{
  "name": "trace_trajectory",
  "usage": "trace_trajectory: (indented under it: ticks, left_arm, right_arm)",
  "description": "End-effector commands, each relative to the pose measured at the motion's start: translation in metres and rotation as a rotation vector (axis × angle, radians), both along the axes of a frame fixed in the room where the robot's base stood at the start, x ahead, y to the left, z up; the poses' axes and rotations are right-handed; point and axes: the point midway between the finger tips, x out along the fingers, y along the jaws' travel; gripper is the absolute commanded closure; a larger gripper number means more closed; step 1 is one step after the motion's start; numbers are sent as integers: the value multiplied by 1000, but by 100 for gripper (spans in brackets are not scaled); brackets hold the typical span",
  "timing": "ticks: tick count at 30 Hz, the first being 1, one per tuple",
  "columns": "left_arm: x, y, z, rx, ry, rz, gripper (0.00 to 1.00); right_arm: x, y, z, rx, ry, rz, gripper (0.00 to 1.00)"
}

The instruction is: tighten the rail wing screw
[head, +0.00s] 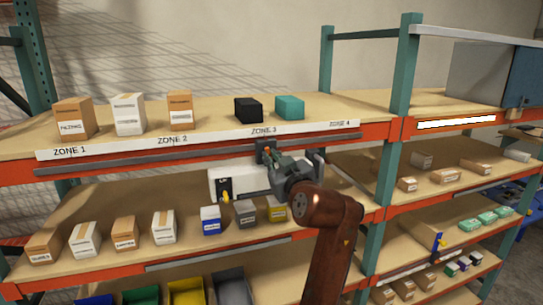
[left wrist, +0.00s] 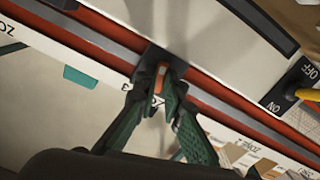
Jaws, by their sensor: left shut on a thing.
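My left gripper (head: 270,156) is at the front edge of the upper shelf, below the ZONE 3 label. The screw sits on a dark block (left wrist: 150,58) on the grey rail (left wrist: 215,99). The fingers partly hide the screw, so its exact angle is hard to tell. The rail (head: 130,160) runs along the red beam in the head view. My right gripper is not in view.
A white console box (head: 238,181) stands just below the rail, with a yellow-handled switch (left wrist: 307,94) marked ON and OFF. Cartons and small bins, including a blue-and-white one (head: 210,222), line the lower shelf (head: 100,258). A teal post (head: 385,175) stands to the right.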

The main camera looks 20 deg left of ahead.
Motion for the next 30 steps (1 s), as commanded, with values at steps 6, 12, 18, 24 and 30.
trace_trajectory:
  ticks: [6, 12, 18, 24, 30]
  left_arm:
    - [0, 0, -1, 168, 118, -1, 100]
    - [0, 0, 0, 325, 223, 0, 100]
    - [0, -1, 0, 477, 327, -2, 100]
    - [0, -1, -1, 604, 412, -2, 100]
    - [0, -1, -1, 694, 473, -4, 100]
  right_arm:
    - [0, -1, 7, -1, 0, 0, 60]
    - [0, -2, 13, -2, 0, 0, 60]
    - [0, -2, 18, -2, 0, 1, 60]
    - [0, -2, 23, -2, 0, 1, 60]
    - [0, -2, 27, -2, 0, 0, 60]
